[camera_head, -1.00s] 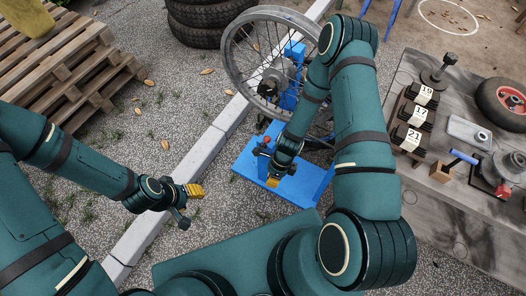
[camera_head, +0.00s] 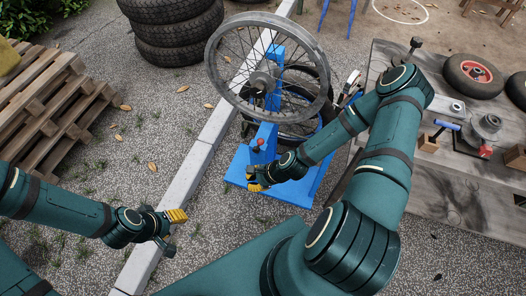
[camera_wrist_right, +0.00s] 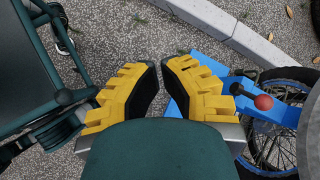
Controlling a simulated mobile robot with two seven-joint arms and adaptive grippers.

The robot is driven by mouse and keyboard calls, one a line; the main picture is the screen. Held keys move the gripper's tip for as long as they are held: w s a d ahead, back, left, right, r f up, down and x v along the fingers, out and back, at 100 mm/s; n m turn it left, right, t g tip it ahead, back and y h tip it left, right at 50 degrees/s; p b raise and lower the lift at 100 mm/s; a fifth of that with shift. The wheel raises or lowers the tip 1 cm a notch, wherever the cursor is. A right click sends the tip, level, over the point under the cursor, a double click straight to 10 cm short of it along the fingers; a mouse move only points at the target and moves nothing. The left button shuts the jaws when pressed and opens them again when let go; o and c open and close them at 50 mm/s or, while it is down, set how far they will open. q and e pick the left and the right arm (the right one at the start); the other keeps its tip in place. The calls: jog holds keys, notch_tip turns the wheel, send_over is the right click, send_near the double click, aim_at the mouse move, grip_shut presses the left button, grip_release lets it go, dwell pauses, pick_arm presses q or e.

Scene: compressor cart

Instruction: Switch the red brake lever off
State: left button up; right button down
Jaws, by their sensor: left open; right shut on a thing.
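The red brake lever (camera_head: 258,143) is a small round red knob on a dark stem at the blue wheel stand (camera_head: 236,171). In the right wrist view the red knob (camera_wrist_right: 263,102) is right of my fingers and apart from them. A black knob (camera_wrist_right: 236,88) is beside it. My right gripper (camera_head: 256,180) is over the stand, just below the lever in the head view.
A spoked wheel (camera_head: 222,82) rises at the back of the stand. A pale kerb (camera_head: 186,172) runs left of it. Stacked tyres (camera_head: 175,32) and wooden pallets (camera_head: 50,110) are farther left. A grey bench (camera_head: 455,188) with parts is on the right. Gravel between the arms is clear.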

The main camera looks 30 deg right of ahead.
jog(key=w+d+f+m+t+h, duration=0.1)
jog(key=d+m+t+h, duration=0.2)
jog(key=d+m, duration=1)
jog(key=shift+d+f+t+h, duration=0.4)
jog(key=shift+d+t, duration=0.5)
jog(key=shift+d, duration=0.3)
jog(key=shift+w, duration=0.15)
jog(key=w+r+b+x, duration=0.1)
jog(key=r+b+x, duration=0.1)
jog(key=x, duration=1)
jog(key=shift+w+a+b, duration=0.25)
jog(key=shift+w+b, duration=0.4)
jog(key=shift+f, duration=0.1)
